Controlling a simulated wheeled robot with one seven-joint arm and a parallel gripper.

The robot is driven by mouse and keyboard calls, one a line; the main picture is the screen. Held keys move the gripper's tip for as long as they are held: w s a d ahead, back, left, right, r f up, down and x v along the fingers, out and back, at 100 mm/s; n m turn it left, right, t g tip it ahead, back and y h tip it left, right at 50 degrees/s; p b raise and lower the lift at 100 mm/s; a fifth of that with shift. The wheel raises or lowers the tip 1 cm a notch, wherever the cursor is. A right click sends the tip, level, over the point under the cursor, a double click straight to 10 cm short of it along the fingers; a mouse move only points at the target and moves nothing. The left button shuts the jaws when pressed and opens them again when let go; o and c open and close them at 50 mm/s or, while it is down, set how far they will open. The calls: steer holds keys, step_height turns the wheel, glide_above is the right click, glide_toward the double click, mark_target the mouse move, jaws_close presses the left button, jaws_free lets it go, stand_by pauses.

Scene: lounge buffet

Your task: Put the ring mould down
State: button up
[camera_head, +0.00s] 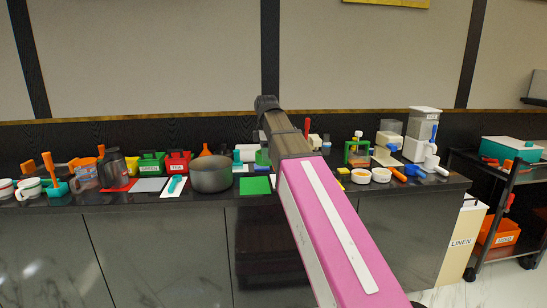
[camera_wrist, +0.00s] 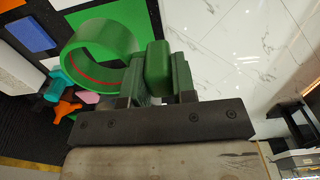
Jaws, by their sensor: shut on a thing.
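The ring mould is a green ring (camera_wrist: 75,48) with a red line inside its wall, at the upper left of the wrist view. A thick green grip block (camera_wrist: 157,62) beside it appears to belong to it. My gripper (camera_wrist: 160,75) is shut on this block, with one finger on each side. In the head view my pink arm hides most of the gripper and the mould. A flat green mat (camera_head: 256,186) lies on the counter, and it shows behind the ring in the wrist view (camera_wrist: 118,18). Whether the ring touches anything is unclear.
The dark counter (camera_head: 330,200) is crowded. A grey pot (camera_head: 211,174) stands left of the green mat; white bowls (camera_head: 361,175) stand right of my arm. A red tea box (camera_head: 178,162) stands farther left. A trolley (camera_head: 490,225) is at the right.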

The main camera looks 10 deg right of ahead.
steer(key=shift+s+a+r, duration=0.1)
steer(key=shift+a, duration=0.05)
steer(key=shift+w+a, duration=0.2)
steer(key=shift+w, duration=0.2)
steer(key=w+a+f, duration=0.2)
steer(key=w+a, duration=0.2)
steer(key=w, duration=0.2)
steer(key=shift+s+d+f, duration=0.1)
steer(key=shift+s+f, duration=0.05)
steer(key=shift+f, duration=2.3)
steer(key=shift+s+d+f, duration=0.1)
steer(key=shift+s+f, duration=0.05)
steer(key=shift+f, duration=2.3)
steer(key=shift+f, duration=0.1)
steer(key=o, duration=0.9)
